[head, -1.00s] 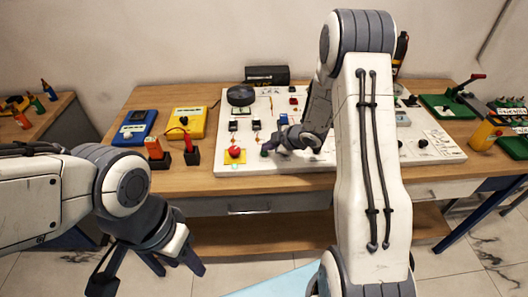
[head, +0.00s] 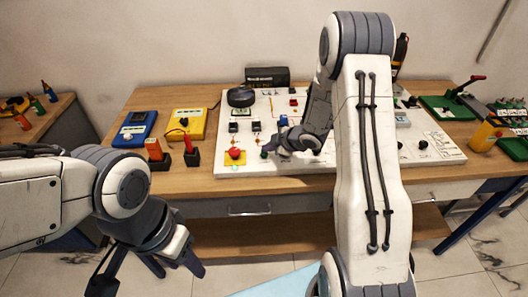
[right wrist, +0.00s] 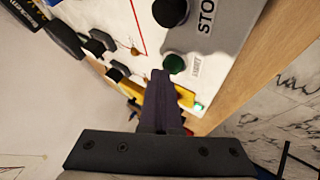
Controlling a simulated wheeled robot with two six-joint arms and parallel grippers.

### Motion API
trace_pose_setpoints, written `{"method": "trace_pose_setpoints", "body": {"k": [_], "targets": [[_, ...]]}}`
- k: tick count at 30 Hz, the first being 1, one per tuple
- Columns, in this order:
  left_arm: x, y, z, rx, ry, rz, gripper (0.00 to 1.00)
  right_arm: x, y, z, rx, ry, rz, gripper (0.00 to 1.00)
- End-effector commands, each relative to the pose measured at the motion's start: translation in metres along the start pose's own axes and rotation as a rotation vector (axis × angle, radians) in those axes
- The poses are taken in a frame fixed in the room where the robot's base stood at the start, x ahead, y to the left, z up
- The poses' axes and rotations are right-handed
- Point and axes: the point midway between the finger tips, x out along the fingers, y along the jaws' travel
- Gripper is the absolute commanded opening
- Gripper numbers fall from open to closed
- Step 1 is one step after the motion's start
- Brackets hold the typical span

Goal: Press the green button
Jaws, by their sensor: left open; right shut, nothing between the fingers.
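The green button (right wrist: 174,63) sits on the grey and white panel beside a START label in the right wrist view. In the head view it shows as a small dark green spot (head: 264,155) near the panel's front edge. My right gripper (head: 270,150) is shut and empty, low over the panel. In the right wrist view its fingertips (right wrist: 160,76) are right beside the green button; I cannot tell whether they touch it. My left gripper (head: 150,270) is open and empty, in front of the table, away from the panel.
A red button on a yellow base (head: 235,153) is left of my right gripper.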

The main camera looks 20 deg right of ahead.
Motion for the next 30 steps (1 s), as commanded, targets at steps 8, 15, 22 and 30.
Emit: {"method": "trace_pose_setpoints", "body": {"k": [8,15,22,30], "targets": [[-0.014,0.001,-0.001,0.0,0.0,0.0,0.5,-0.01,0.007,-0.007,0.0,-0.001,-0.001,0.0],[-0.013,0.001,-0.001,0.0,0.0,0.0,0.5,-0.009,0.006,-0.006,0.0,0.0,0.0,0.0],[-0.025,0.002,-0.001,0.0,0.0,0.0,0.5,-0.018,0.013,-0.013,0.0,0.0,0.0,0.0],[-0.052,0.004,-0.003,0.0,0.0,0.0,0.5,-0.038,0.028,-0.028,0.0,0.0,0.0,0.0]]}}
